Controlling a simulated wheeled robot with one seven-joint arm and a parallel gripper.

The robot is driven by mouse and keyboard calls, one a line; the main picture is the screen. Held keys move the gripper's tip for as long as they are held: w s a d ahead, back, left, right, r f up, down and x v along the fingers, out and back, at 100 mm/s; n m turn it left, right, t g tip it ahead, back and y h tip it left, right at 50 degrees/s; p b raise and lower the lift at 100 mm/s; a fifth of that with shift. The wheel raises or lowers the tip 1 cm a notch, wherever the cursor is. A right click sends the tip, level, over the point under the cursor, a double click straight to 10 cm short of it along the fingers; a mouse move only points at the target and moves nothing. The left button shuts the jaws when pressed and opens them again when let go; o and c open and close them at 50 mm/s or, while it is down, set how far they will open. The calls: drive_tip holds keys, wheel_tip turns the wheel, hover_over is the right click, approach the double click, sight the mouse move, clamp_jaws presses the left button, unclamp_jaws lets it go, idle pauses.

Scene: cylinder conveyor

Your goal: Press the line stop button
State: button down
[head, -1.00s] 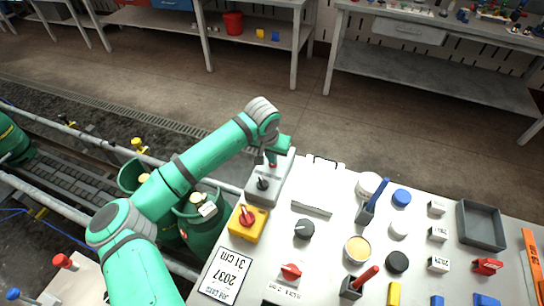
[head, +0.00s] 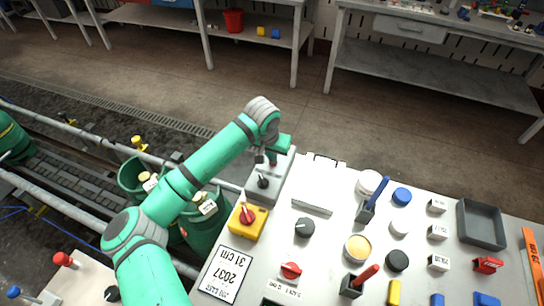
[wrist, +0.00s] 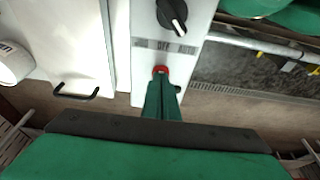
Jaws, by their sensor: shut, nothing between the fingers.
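A grey control box (head: 281,174) stands at the far left corner of the white table. It carries a black rotary knob (head: 263,182) and a red button (wrist: 160,69) at its far end. In the wrist view the knob (wrist: 172,16) lies above an "OFF" label. My gripper (wrist: 162,80) is shut and empty, with its fingertips at the red button and partly covering it. I cannot tell whether they touch it. In the head view my gripper (head: 272,158) is over the box's far end and mostly hides the button.
A yellow box (head: 246,231) with a red knob stands just in front of the grey box. Green barrels (head: 205,228) stand on the conveyor to the left, beside a rail. Jars, switches and a grey tray (head: 482,225) occupy the table's right side.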

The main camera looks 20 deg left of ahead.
drive_tip(key=v, duration=1.3)
drive_tip(key=shift+w+r, duration=0.35)
drive_tip(key=shift+r, duration=0.05)
drive_tip(key=shift+w, duration=0.1)
